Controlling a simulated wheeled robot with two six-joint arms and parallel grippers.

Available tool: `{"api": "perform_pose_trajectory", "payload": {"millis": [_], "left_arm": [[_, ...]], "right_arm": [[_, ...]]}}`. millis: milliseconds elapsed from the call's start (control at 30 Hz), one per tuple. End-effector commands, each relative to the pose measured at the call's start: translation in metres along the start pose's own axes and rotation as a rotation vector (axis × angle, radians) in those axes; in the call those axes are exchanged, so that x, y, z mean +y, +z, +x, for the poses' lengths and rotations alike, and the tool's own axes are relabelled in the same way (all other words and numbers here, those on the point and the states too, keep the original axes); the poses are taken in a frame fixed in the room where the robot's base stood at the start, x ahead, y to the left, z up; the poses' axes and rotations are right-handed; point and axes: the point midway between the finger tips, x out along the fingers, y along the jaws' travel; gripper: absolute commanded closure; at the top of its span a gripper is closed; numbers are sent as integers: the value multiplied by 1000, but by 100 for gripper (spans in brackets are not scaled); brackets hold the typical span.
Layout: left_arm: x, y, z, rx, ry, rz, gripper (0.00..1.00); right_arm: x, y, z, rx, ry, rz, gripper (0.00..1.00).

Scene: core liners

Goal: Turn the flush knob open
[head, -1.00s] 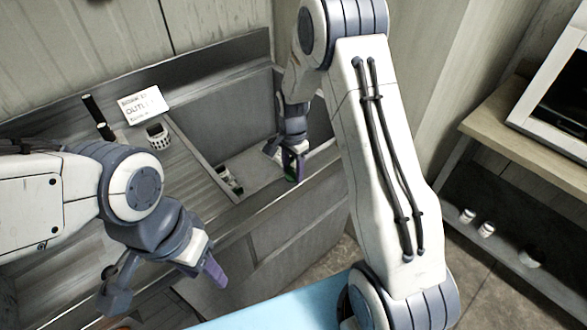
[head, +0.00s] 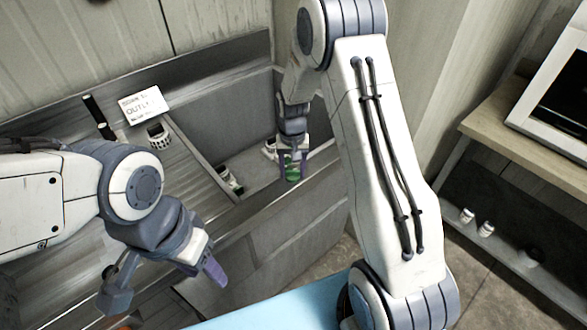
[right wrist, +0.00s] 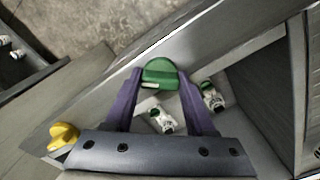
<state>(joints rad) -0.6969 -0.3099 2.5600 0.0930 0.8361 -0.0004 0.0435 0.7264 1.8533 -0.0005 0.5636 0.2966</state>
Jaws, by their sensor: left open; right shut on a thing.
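The green flush knob (right wrist: 160,74) sits between the purple fingertips of my right gripper (right wrist: 160,78) in the right wrist view, with a pale mark on its near edge. In the head view the green knob (head: 291,168) shows at the fingers of my right gripper (head: 290,170), low in the grey basin. The right fingers are shut on the knob. My left gripper (head: 215,268) is open at the lower left of the head view, away from the knob, in front of the basin.
A yellow knob (right wrist: 63,136) is at the lower left of the right wrist view. White containers with green parts (right wrist: 161,119) lie in the basin near the fingers. A sign (head: 144,105) and a white perforated cup (head: 158,135) are on the counter. A wooden shelf (head: 510,137) stands at right.

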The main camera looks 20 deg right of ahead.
Motion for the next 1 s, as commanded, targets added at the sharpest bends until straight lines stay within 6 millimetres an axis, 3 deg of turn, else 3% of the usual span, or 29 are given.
{"api": "perform_pose_trajectory", "payload": {"millis": [600,1000], "left_arm": [[0,0,-2,0,0,0,50],[0,0,-2,0,0,0,50]], "right_arm": [[-1,-4,-3,12,-1,-531,100],[-1,-4,-3,13,0,-687,100]]}}
